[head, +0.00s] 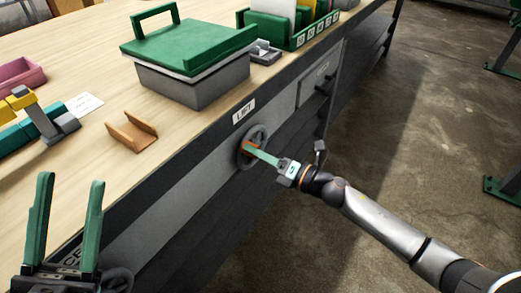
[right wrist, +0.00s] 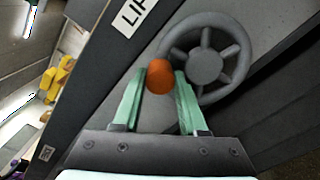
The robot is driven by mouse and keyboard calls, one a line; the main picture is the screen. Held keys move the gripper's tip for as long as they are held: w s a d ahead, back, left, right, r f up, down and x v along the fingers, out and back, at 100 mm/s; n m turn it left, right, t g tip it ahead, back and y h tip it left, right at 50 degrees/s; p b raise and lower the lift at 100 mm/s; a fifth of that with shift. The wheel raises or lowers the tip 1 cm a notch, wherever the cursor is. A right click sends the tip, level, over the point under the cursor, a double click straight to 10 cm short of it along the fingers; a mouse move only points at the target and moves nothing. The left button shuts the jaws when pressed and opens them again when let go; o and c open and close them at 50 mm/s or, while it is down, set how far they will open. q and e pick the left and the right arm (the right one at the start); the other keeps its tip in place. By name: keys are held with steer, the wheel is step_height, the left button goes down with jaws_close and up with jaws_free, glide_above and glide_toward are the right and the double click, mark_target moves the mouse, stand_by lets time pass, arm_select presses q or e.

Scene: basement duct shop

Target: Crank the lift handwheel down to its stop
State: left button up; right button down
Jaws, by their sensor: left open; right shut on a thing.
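The lift handwheel (head: 253,146) is a dark grey spoked wheel on the bench's front panel, below a white label (head: 243,111) reading LIFT. It also shows in the right wrist view (right wrist: 235,68), with an orange knob (right wrist: 160,76) on the left of its rim there. My right gripper (right wrist: 160,90) has its green fingers shut on the orange knob. In the head view, my right gripper (head: 253,149) reaches the wheel from the right and hides part of it. My left gripper (head: 66,222) is open and empty at the lower left, in front of the bench.
A second handwheel (head: 117,281) is partly hidden beside my left gripper. On the bench stand a grey box with a green lid (head: 190,85), a brown bracket (head: 132,132), a pink bin (head: 18,76) and a green rack (head: 290,28). The concrete floor (head: 420,130) at right is mostly clear.

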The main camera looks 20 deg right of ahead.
mark_target(242, 163)
steer(key=f+n+b, duration=0.1)
steer(key=n, duration=0.1)
steer(key=s+a+f+n+b, duration=0.1)
steer(key=n+b, duration=0.1)
steer(key=shift+a+f+n, duration=0.2)
steer(key=shift+f+n, duration=0.15)
steer(key=shift+n, duration=0.05)
steer(key=shift+s+a+f+n+b, duration=0.15)
steer(key=shift+f+n+b, duration=0.45)
steer(key=shift+n+b, duration=0.4)
arm_select(q)
step_height(242, 163, down, 7)
steer(key=n+b, duration=0.1)
steer(key=shift+w+d, duration=0.15)
steer(key=shift+d, duration=0.1)
arm_select(e)
steer(key=shift+f+n, duration=0.4)
steer(key=shift+n, duration=0.7)
steer(key=shift+c, duration=2.2)
jaws_free()
arm_select(q)
steer(key=shift+r, duration=0.1)
arm_select(e)
steer(key=shift+r, duration=0.1)
